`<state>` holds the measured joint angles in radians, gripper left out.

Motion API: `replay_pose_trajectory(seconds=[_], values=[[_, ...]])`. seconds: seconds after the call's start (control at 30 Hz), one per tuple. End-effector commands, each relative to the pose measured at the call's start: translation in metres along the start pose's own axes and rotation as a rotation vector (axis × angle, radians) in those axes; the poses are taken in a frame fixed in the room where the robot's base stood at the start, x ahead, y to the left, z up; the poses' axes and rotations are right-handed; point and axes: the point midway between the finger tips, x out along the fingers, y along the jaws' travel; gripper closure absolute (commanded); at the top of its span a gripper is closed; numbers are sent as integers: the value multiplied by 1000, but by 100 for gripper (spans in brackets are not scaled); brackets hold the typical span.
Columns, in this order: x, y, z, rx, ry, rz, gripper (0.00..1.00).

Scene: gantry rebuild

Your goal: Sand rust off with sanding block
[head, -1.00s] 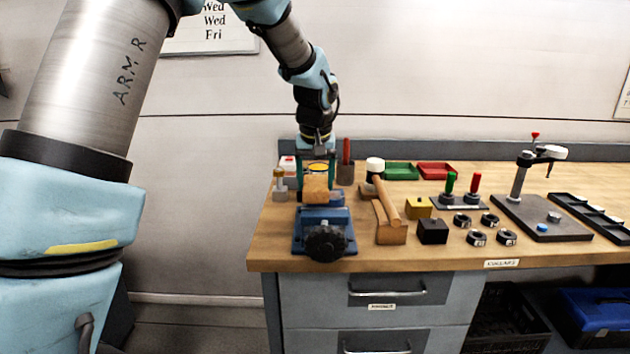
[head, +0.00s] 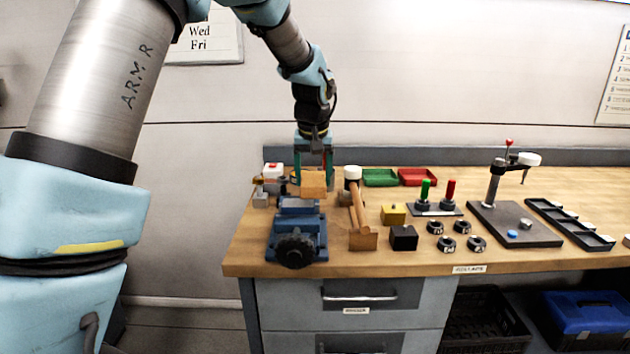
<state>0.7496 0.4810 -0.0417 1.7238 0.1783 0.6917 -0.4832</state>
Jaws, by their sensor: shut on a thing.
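My gripper (head: 313,179) is shut on a tan, wood-coloured sanding block (head: 313,185). It holds the block over the back of the blue vise (head: 297,231), near the left end of the bench. The vise has a dark round knob at its front and a grey-blue piece (head: 298,204) at its jaws, just below and left of the block. I cannot tell whether the block touches that piece. No rust can be made out at this size.
A mallet (head: 357,205) stands right of the vise. Yellow (head: 393,214) and black (head: 404,238) blocks, several dark rings, and green (head: 380,177) and red (head: 417,176) trays are further right. A white-and-red item (head: 273,170) stands behind the vise. Bare wood (head: 350,258) shows along the front edge.

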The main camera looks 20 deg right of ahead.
Motion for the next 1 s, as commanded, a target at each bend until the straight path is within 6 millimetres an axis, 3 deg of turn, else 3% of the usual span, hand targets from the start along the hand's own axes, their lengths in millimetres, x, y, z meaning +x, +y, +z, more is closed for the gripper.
replay_pose_trajectory(seconds=[0.43,1.0], values=[[-40,-7,-17,-2,2,0,87],[-42,-8,-18,-1,1,0,87]])
